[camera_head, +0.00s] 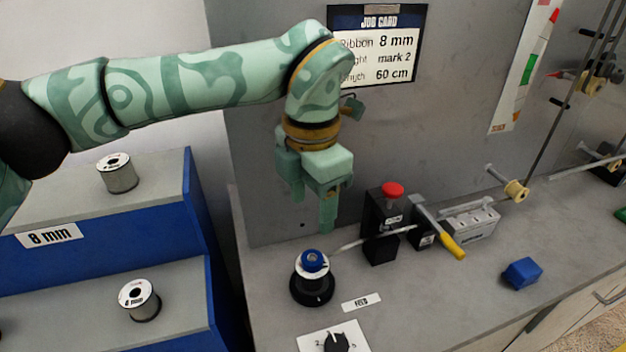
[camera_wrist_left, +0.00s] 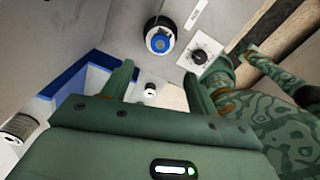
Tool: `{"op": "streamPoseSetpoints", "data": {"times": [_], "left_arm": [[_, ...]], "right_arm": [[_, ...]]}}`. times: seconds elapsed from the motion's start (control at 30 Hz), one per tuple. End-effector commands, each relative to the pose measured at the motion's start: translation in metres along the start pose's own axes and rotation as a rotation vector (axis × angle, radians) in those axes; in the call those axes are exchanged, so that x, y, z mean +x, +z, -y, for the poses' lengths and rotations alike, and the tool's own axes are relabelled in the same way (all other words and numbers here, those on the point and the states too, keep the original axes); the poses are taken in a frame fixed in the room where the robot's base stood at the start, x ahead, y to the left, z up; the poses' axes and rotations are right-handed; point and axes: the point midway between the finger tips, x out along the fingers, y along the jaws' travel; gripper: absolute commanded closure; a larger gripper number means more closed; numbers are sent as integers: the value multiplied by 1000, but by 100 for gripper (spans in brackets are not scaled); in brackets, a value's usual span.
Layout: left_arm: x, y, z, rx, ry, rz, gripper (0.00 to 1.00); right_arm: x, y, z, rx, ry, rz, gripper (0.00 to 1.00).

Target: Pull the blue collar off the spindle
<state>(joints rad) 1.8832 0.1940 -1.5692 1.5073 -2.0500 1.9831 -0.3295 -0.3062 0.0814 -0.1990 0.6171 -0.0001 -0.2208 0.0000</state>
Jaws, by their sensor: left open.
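The blue collar (camera_head: 313,260) sits on top of the spindle, over a white-topped spool (camera_head: 298,270) on a round black base (camera_head: 312,292). In the left wrist view the collar (camera_wrist_left: 159,42) shows end-on, ringed by white and black, beyond the fingertips. My left gripper (camera_head: 312,210) is open and empty, pointing down above and slightly behind the collar, apart from it. Its two fingers show in the left wrist view (camera_wrist_left: 157,78). What seems to be my right gripper (camera_wrist_left: 238,58) shows at the right of that view; its jaws cannot be made out.
A pale ribbon (camera_head: 375,238) runs from the spool to a black block with a red button (camera_head: 393,189). A yellow-handled lever (camera_head: 452,245) and a blue block (camera_head: 522,273) stand to the right. A dial plate (camera_head: 335,342) is in front. Spools (camera_head: 139,299) stand on blue-sided steps at left.

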Motion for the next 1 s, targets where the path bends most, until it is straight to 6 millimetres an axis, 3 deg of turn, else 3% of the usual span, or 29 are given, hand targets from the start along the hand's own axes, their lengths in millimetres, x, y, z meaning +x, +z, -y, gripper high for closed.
{"op": "streamPoseSetpoints", "data": {"times": [0.03,0.2,0.43,0.6,0.93,1.0], "left_arm": [[18,0,0,2,-7,-3,41],[58,0,0,1,-7,-3,41],[100,0,1,1,-6,-1,41],[114,0,1,0,-4,1,41],[116,0,1,0,-3,2,41],[116,0,1,0,-3,2,61]], "right_arm": [[6,1,0,0,-1,4,64],[15,0,1,0,-3,6,64],[24,1,1,-1,-5,10,64],[27,2,2,-1,-6,12,64],[27,2,3,0,-8,12,64],[27,2,3,0,-8,12,64]]}}
